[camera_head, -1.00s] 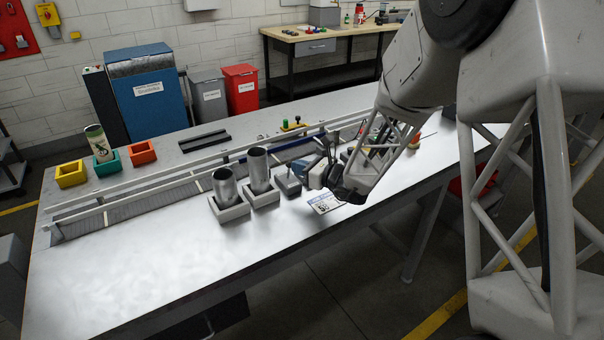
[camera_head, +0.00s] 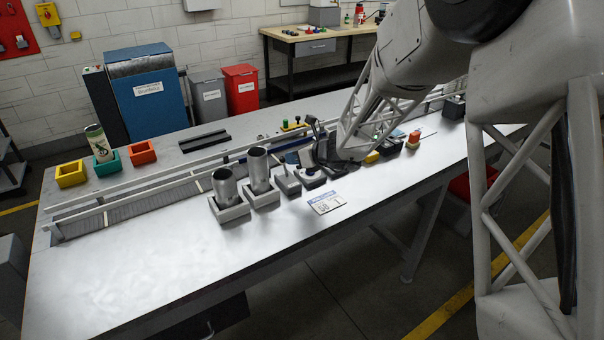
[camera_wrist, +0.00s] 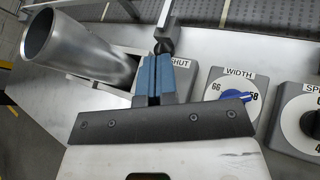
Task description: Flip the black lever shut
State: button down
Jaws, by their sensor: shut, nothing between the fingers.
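My gripper (camera_wrist: 153,68) shows in the wrist view as two blue-grey fingers pressed together, with nothing between them. A black ball knob (camera_wrist: 163,47) at the end of a grey rod is just beyond the fingertips. Whether they touch is not clear. Beside the fingers is a pale box (camera_wrist: 185,78) with a label reading SHUT, partly hidden by the fingers. In the head view, the grey lever box (camera_head: 287,184) stands right of the two metal cans, with a thin lever (camera_head: 283,165) rising from it. My dark wrist is just right of it; the fingertips are unclear there.
Two open metal cans (camera_head: 224,186) (camera_head: 259,168) stand in grey holders; one can also leans into the wrist view (camera_wrist: 75,45). A WIDTH dial box (camera_wrist: 233,98) is right of the fingers. A printed card (camera_head: 326,202) lies in front. The table's front left is clear.

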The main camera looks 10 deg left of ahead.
jog(key=shift+r, duration=0.2)
jog(key=shift+r, duration=0.6)
jog(key=shift+d, duration=0.1)
dwell(0.3)
jog(key=r+v, duration=0.2)
jog(key=v, duration=0.9)
jog(key=w+a+r+v, duration=0.1)
jog(key=v, duration=1.1)
jog(key=shift+w+r, duration=0.25)
jog(key=shift+r, duration=0.2)
jog(key=shift+s, duration=0.1)
jog(key=s+d+f+n+h, duration=0.1)
jog(key=s+d+n+h, duration=0.3)
jog(key=s, duration=0.9)
jog(key=s+d+n+h, duration=0.4)
jog(key=s+d+n, duration=0.5)
jog(key=s+n, duration=0.2)
jog(key=s+d+f+n+g+h, duration=0.1)
jog(key=s+d+n+h, duration=0.3)
jog(key=s, duration=1.1)
jog(key=d+n, duration=0.3)
jog(key=n, duration=0.1)
jog(key=shift+f+n+h, duration=0.3)
